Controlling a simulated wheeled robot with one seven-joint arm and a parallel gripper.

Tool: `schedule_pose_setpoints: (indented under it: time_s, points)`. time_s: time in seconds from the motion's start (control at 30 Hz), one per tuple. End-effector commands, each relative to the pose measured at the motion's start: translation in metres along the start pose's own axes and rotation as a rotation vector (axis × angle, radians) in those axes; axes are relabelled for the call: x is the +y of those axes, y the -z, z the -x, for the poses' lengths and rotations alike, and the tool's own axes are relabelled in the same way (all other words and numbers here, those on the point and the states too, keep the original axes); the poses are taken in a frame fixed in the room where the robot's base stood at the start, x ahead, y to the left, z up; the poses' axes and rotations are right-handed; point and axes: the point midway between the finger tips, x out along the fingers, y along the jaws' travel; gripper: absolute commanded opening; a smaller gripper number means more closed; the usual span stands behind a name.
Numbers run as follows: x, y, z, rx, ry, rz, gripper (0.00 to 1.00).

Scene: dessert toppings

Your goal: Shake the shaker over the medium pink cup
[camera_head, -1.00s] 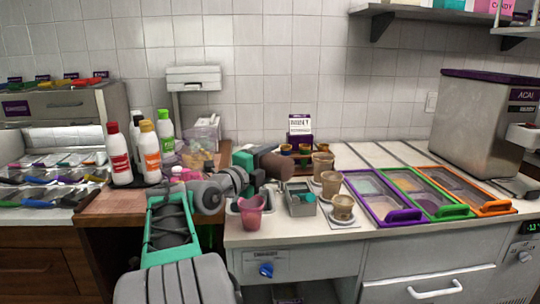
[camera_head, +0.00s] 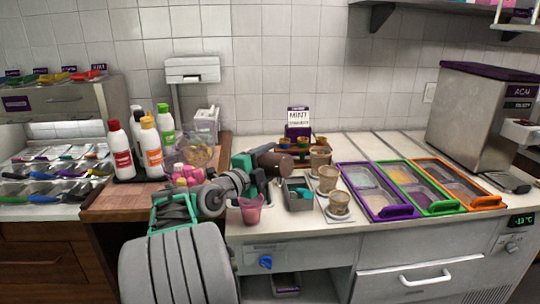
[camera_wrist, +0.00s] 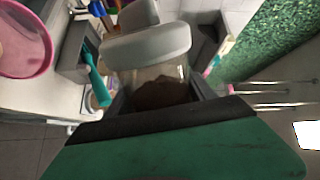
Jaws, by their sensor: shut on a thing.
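The shaker (camera_head: 277,162) is a brownish cylinder, tilted well over onto its side above the counter. In the wrist view it shows a pale grey cap (camera_wrist: 148,46) and a clear body with dark brown contents. My gripper (camera_head: 258,165) is shut on its body; the jaws also show in the wrist view (camera_wrist: 156,98). The pink cup (camera_head: 251,209) stands upright on the counter in front of my gripper, below and left of the shaker. Its rim shows at the upper left of the wrist view (camera_wrist: 24,42). I cannot see any topping falling.
A grey container (camera_head: 299,196) with teal items stands right of the pink cup. Bottles (camera_head: 120,150) and small pink cups (camera_head: 187,175) crowd the left. The counter's front edge is close.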

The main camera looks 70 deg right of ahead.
Motion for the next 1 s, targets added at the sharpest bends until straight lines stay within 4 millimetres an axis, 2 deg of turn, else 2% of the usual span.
schedule_pose_setpoints:
  time_s: [0.03,1.0]
  points:
    - [-0.0049,0.0012,0.0,0.0,0.001,0.009,0.06]
    - [-0.0081,0.0052,0.0002,0.001,0.002,0.201,0.06]
